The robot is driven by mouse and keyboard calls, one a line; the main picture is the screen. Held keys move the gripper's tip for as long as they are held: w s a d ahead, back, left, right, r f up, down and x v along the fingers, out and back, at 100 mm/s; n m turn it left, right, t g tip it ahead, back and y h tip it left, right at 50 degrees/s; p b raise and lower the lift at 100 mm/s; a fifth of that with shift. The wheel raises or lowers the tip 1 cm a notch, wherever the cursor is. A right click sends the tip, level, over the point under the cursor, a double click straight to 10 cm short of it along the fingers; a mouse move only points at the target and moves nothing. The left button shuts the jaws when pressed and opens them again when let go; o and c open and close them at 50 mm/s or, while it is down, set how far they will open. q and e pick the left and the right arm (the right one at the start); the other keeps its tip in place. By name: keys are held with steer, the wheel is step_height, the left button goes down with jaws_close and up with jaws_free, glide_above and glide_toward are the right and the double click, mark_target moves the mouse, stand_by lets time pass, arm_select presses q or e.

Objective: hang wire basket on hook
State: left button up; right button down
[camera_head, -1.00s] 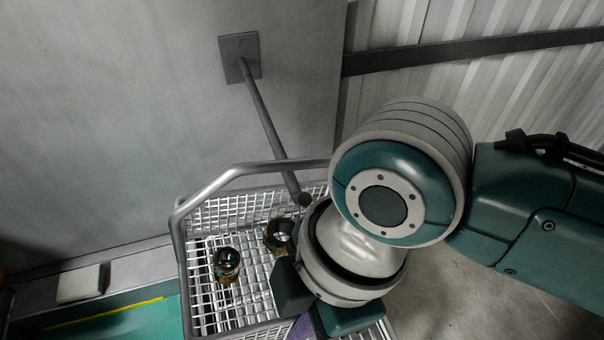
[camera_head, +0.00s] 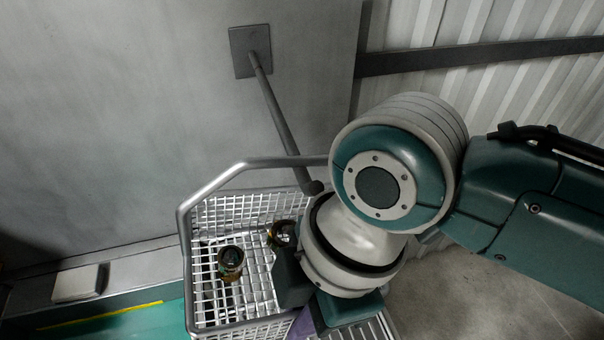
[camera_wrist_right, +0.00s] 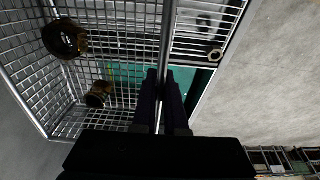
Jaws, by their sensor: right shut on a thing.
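The wire basket (camera_head: 205,318) is a silver mesh basket with a thick bent handle (camera_head: 215,183). It is in the lower middle of the head view. The hook (camera_head: 280,122) is a grey rod sticking out from a square wall plate (camera_head: 250,52). In the head view the rod crosses in front of the handle near its tip; I cannot tell if they touch. My right gripper (camera_wrist_right: 163,103) is shut on a metal bar of the basket, seen in the wrist view. In the head view my right arm hides part of the basket and handle. My left gripper is not in view.
Two small dark brass-coloured parts (camera_head: 231,262) (camera_head: 281,236) lie in the basket. A teal surface with a yellow line (camera_head: 100,316) and a pale block (camera_head: 78,283) are at lower left. Bare floor (camera_head: 470,290) shows at lower right, with corrugated wall behind.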

steer(key=shift+w+a+r, duration=0.1)
stand_by(0.3)
steer(key=c, duration=0.9)
jaws_free()
